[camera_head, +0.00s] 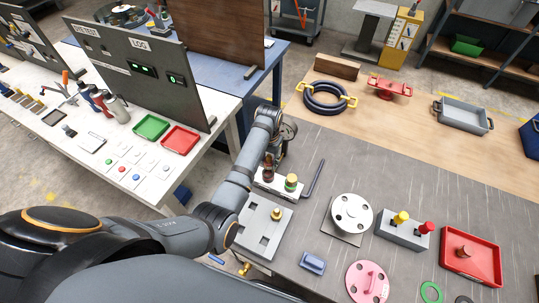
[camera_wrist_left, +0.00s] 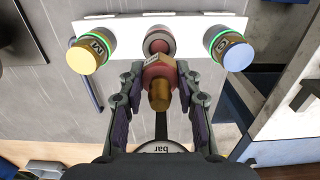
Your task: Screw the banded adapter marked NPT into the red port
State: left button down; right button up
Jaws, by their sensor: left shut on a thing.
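My left gripper (camera_head: 270,158) is at the white rack (camera_head: 279,184) in the head view. In the left wrist view my left gripper (camera_wrist_left: 160,85) is shut on a red-brown hex adapter (camera_wrist_left: 160,72) with a brass end; its lettering is too small to read. A dull red round piece (camera_wrist_left: 158,41) shows beyond it, at the rack's middle; I cannot tell whether the two touch. A yellow-ended, green-banded adapter (camera_wrist_left: 92,52) marked M and a blue-ended, green-banded one (camera_wrist_left: 231,50) marked G flank it. My right gripper is not in view.
A grey plate with a brass fitting (camera_head: 250,232) lies in front of the rack, and a dark bent bar (camera_head: 313,180) beside it. A white flanged disc (camera_head: 352,212), a grey valve box (camera_head: 402,234) and a red tray (camera_head: 488,262) stand to the right. A gauge marked bar (camera_wrist_left: 172,148) is partly hidden.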

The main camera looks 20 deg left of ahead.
pick_arm(q)
jog(key=shift+s+r, duration=0.15)
jog(key=shift+s, duration=0.15)
jog(key=shift+s+r, duration=0.15)
jog(key=shift+s, duration=0.55)
jog(key=shift+w, duration=0.55)
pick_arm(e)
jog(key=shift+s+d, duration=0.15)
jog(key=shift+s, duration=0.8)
pick_arm(q)
jog(key=shift+f, duration=0.65)
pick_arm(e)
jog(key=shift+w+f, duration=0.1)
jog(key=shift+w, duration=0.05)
pick_arm(q)
jog(key=shift+f+b, duration=0.4)
jog(key=shift+f, duration=0.65)
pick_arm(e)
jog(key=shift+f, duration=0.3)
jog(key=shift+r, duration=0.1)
